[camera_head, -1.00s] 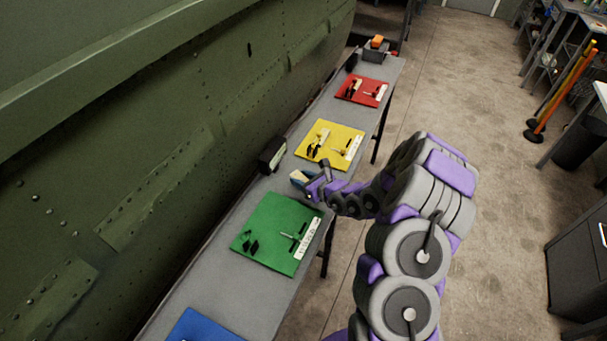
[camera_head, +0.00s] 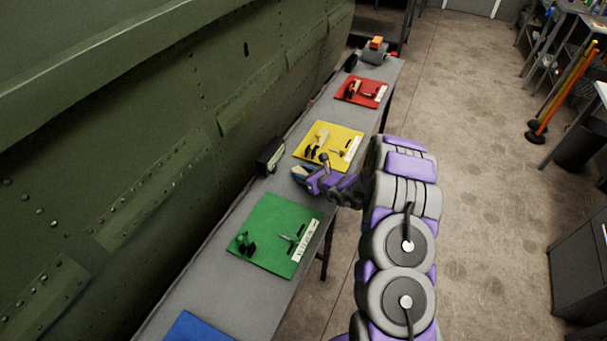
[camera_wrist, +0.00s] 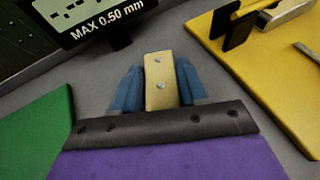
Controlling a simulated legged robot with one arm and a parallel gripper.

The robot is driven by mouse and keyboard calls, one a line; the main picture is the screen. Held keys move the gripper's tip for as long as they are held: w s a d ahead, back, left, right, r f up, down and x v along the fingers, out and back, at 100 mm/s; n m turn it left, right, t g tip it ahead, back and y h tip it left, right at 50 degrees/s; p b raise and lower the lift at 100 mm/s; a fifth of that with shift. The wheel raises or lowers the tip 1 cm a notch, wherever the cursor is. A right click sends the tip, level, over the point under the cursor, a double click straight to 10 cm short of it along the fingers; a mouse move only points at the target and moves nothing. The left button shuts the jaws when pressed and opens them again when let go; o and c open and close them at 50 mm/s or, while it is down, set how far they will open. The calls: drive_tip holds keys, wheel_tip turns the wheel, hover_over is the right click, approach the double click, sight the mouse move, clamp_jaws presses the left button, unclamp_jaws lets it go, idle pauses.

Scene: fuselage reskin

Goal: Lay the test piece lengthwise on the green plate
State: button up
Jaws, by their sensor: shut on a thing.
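In the head view my gripper (camera_head: 301,174) is over the grey bench, between the green and yellow plates. The green plate (camera_head: 268,222) lies nearer on the bench, with dark clips on its left, a small pin-like part and a white label strip along its right edge. The green plate's edge (camera_wrist: 35,130) also shows at the left of the wrist view.
A dark gauge box (camera_head: 270,156) stands by the fuselage wall; its display reading "MAX 0.50 mm" (camera_wrist: 100,30) is close ahead in the wrist view. Yellow (camera_head: 318,146), red (camera_head: 355,92) and blue (camera_head: 200,328) plates also lie on the bench. The green fuselage borders the left.

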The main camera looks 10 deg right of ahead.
drive_tip(key=o, duration=1.1)
drive_tip(key=shift+a, duration=0.1)
drive_tip(key=shift+c, duration=0.2)
